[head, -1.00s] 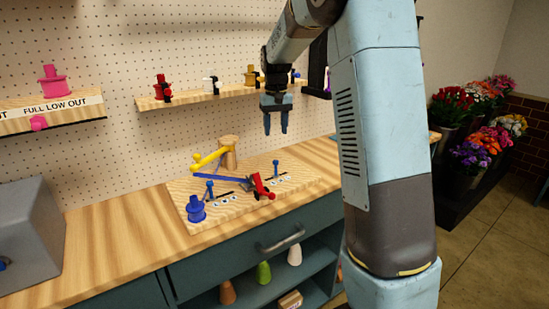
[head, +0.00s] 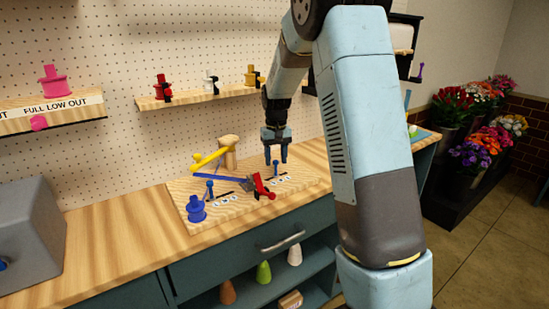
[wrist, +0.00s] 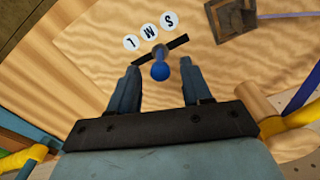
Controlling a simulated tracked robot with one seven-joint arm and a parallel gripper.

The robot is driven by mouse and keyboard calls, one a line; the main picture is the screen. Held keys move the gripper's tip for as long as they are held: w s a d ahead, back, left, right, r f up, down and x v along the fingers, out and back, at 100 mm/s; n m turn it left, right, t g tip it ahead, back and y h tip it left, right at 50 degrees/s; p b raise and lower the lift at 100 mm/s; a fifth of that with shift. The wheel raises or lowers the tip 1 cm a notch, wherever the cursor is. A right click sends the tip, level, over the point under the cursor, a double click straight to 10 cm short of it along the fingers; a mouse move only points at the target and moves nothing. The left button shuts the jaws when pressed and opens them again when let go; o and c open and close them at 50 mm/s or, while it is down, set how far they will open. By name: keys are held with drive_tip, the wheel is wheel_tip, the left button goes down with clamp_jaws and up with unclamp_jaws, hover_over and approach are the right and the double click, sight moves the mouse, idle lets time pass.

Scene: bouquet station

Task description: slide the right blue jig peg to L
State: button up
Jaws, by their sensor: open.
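The right blue jig peg (head: 276,168) stands upright in its dark slot on the wooden jig board (head: 232,207). In the wrist view the round-headed peg (wrist: 160,68) is near the middle of the slot (wrist: 178,43), beside the letter discs L (wrist: 131,42), M (wrist: 149,31) and S (wrist: 167,20). My gripper (head: 276,160) is open, pointing down, with its fingertips close above the peg. In the wrist view the peg shows between and beyond the two fingers of my gripper (wrist: 160,80). I cannot tell whether the fingers touch it.
On the board, a red clamp-like piece (head: 263,188), a left blue peg (head: 210,190), a blue spool (head: 196,208) and a yellow arm (head: 210,159) on a wooden post (head: 228,150) stand left of my gripper. A shelf (head: 200,98) with coloured parts hangs behind.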

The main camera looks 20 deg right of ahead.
clamp_jaws()
idle(0.3)
idle(0.3)
